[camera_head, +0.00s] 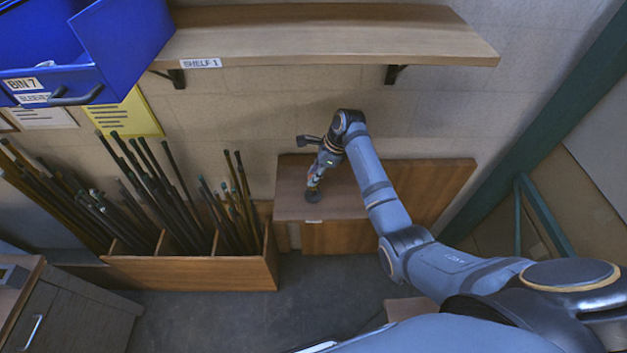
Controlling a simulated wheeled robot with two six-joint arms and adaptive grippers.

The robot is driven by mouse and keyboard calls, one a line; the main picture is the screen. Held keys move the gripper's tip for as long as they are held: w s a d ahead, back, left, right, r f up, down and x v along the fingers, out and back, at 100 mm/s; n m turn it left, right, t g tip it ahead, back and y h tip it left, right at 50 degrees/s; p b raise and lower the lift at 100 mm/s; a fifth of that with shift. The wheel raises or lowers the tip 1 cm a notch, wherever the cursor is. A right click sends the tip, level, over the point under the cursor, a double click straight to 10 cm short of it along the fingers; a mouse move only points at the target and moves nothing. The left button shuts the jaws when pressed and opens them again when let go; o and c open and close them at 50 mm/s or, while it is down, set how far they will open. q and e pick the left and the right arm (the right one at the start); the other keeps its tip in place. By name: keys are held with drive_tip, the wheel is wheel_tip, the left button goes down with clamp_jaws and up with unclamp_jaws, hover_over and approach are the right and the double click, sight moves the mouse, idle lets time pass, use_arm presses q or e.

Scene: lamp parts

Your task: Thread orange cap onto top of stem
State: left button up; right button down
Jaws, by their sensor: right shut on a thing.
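My right gripper (316,178) points down over the wooden cabinet top against the wall. It is shut on a small orange piece, which looks like the orange cap (315,182). Right below it a dark round base (313,195) stands on the cabinet top. The stem between the base and the gripper is mostly hidden by the fingers and too small to make out. I cannot tell whether the cap touches the stem. My left gripper is not in view.
The cabinet (345,208) has free top surface right of the base. A wooden shelf (330,40) juts out above. A rack (190,270) of several dark rods stands to the left. A blue bin (125,45) hangs upper left, and a drawer unit (65,310) stands lower left.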

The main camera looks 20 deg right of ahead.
drive_tip(key=m, duration=0.2)
drive_tip(key=m+t+h, duration=0.1)
drive_tip(key=m, duration=0.2)
drive_tip(key=shift+s+a+f+t, duration=0.1)
drive_tip(key=shift+s+f+t, duration=0.05)
drive_tip(key=shift+t, duration=0.15)
drive_tip(key=c, duration=1.5)
unclamp_jaws()
drive_tip(key=shift+m, duration=0.4)
drive_tip(key=o, duration=0.5)
drive_tip(key=shift+c, duration=0.2)
drive_tip(key=shift+r, duration=0.2)
drive_tip(key=v, duration=1.1)
drive_tip(key=shift+s+r, duration=0.2)
drive_tip(key=shift+r, duration=0.1)
